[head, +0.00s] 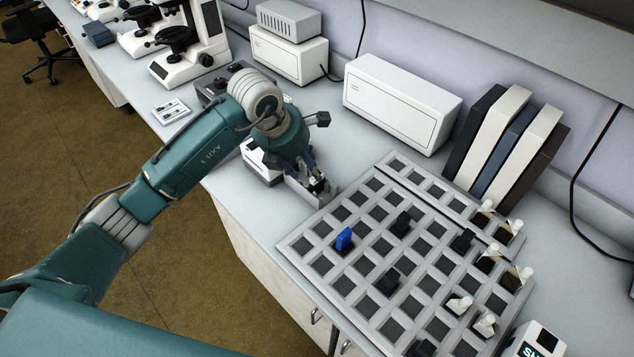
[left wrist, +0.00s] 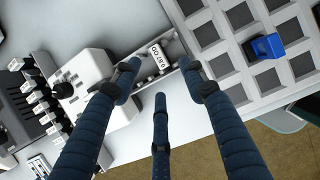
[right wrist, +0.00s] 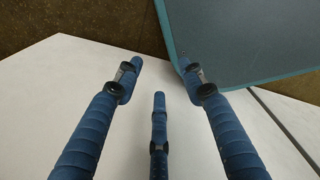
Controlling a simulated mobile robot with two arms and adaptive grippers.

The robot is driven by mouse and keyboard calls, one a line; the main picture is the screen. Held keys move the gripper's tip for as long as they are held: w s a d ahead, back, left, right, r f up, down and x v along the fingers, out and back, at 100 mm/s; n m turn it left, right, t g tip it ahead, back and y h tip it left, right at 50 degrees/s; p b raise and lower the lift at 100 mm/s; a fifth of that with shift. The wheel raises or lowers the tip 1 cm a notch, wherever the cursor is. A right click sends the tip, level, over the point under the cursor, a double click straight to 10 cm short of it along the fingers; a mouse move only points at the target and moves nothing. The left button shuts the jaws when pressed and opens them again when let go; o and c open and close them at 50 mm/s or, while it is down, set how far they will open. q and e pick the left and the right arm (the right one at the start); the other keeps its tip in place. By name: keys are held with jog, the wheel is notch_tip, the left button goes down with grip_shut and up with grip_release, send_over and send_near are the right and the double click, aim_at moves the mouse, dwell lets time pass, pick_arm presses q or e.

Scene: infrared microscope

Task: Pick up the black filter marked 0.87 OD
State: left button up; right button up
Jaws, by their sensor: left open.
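The filter with a white label reading 0.87 OD (left wrist: 158,58) shows in the left wrist view, standing in a narrow grey holder (left wrist: 176,50). My left gripper (left wrist: 161,78) is open above it, with the label framed between two fingertips; I cannot tell whether any finger touches it. In the head view, my left gripper (head: 312,178) is at this holder, just left of the gridded tray, and its fingers partly cover the filter. My right gripper (right wrist: 160,78) is open and empty over a pale surface.
The gridded grey tray (head: 283,243) holds a blue block (head: 344,239), several black blocks and pale-topped pieces. A white box (head: 400,103) and upright panels (head: 505,135) stand behind. A white device (head: 262,160) sits close beside the left gripper. The counter's front edge is near.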

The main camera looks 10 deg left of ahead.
aim_at(314, 185)
pick_arm(q)
jog(key=shift+w+p+x, duration=0.2)
jog(key=shift+p+x, duration=0.25)
jog(key=shift+x, duration=1.1)
jog(key=shift+w+p+x, duration=0.2)
jog(key=shift+p+x, duration=0.2)
jog(key=shift+x, duration=1.15)
jog(key=shift+r, duration=0.25)
grip_shut()
